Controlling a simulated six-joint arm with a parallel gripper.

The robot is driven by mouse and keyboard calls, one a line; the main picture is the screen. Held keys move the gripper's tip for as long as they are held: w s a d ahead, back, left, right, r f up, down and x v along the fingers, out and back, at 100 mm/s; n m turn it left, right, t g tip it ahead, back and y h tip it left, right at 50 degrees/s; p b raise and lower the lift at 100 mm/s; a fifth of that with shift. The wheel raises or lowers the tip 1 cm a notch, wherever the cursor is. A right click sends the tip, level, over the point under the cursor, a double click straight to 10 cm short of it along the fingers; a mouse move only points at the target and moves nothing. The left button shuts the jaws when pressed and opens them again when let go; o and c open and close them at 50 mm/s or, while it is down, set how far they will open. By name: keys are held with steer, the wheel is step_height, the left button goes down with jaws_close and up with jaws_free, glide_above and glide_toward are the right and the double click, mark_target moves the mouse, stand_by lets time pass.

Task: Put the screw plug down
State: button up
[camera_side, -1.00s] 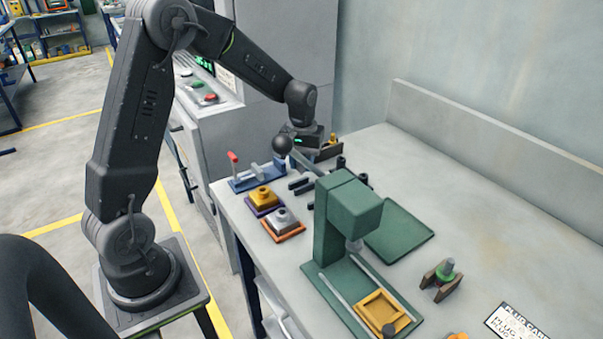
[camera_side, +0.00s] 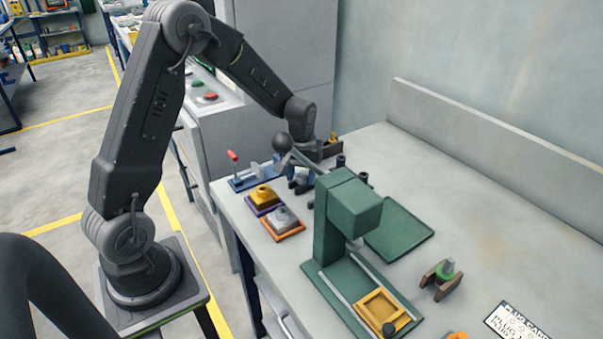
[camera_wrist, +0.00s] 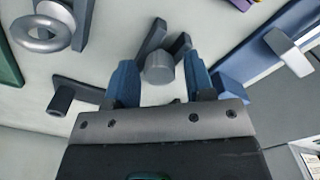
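A grey cylindrical plug, apparently the screw plug (camera_wrist: 160,68), shows in the wrist view. It sits against two dark prongs of a small cradle (camera_wrist: 152,38). My gripper (camera_wrist: 161,75) has its two blue fingers on either side of the plug, with a gap visible beside it, so it looks open. Contact in depth is hard to judge. In the side view my gripper (camera_side: 297,173) is low over the dark cradle near the table's left side, and the plug is hidden there.
A blue-based toggle clamp (camera_side: 250,180) and yellow and grey blocks (camera_side: 263,196) are to the left. A green-ringed plug (camera_side: 446,269) sits in a brown cradle.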

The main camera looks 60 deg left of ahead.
mark_target(301, 175)
steer(key=shift+o, duration=0.3)
step_height(301, 175, up, 13)
steer(key=shift+f, duration=0.15)
stand_by(0.3)
steer(key=s+d+r+m+t, duration=0.2)
steer(key=s+d+r+m, duration=0.1)
steer(key=s+d, duration=0.4)
steer(key=s+d+r+m+t, duration=0.3)
steer(key=s+d, duration=0.4)
steer(key=s, duration=0.6)
steer(key=shift+s+d+r+m+t, duration=0.3)
steer(key=shift+s+r+m, duration=0.15)
steer(key=shift+m, duration=0.65)
